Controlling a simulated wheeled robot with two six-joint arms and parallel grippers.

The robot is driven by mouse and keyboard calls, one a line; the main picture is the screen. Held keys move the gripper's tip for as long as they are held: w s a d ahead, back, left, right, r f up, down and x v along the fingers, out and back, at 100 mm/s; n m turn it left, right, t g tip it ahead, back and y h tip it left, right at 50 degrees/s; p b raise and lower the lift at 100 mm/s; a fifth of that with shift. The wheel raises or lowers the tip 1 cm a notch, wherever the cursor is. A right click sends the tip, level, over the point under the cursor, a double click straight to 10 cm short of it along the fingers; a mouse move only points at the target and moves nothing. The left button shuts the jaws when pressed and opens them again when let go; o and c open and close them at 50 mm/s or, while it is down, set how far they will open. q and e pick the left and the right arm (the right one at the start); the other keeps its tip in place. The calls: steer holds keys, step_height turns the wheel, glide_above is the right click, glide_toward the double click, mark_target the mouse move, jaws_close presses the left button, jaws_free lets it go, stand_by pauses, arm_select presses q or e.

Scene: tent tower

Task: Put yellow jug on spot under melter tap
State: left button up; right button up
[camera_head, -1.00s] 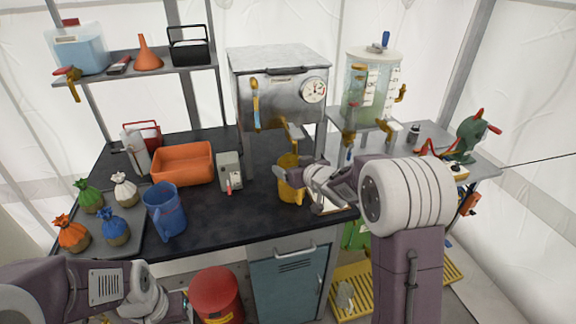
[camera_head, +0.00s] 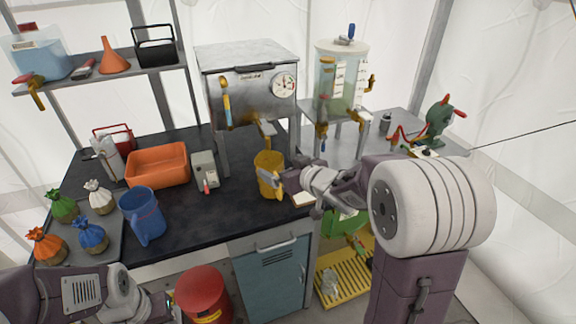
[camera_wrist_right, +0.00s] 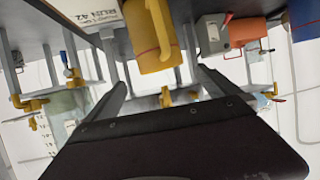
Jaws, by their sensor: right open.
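The yellow jug (camera_head: 266,161) stands upright on the dark counter, in front of the steel melter (camera_head: 247,90). The melter's brass-yellow tap (camera_head: 266,128) is above and slightly behind the jug. A marked spot on the counter cannot be made out. My right gripper (camera_head: 274,181) is beside the jug at its handle side. In the right wrist view my right gripper (camera_wrist_right: 160,82) is open and empty, with the jug (camera_wrist_right: 148,42) and its handle just beyond the fingertips. My left gripper (camera_head: 163,305) is low at the left, its fingers too unclear to judge.
A white card (camera_head: 303,199) lies by the jug at the counter edge. A grey box (camera_head: 205,169), orange tray (camera_head: 157,166) and blue jug (camera_head: 142,215) stand to the left. A clear tank (camera_head: 340,75) on a stand is at the right. Bare counter lies between the blue and yellow jugs.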

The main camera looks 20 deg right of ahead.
steer(key=s+d+f+m+g+h, duration=0.2)
steer(key=s+f+m+g+h, duration=0.15)
steer(key=s+f+g, duration=0.6)
steer(key=s+a+f+g, duration=0.1)
steer(key=s+a+f, duration=0.15)
steer(key=s, duration=0.45)
steer(key=s+a+f+g, duration=0.15)
steer(key=s+f, duration=0.25)
steer(key=s, duration=0.4)
steer(key=shift+n+y, duration=0.35)
steer(key=r+p, duration=0.5)
steer(key=shift+w+d, duration=0.15)
steer(key=shift+w, duration=0.1)
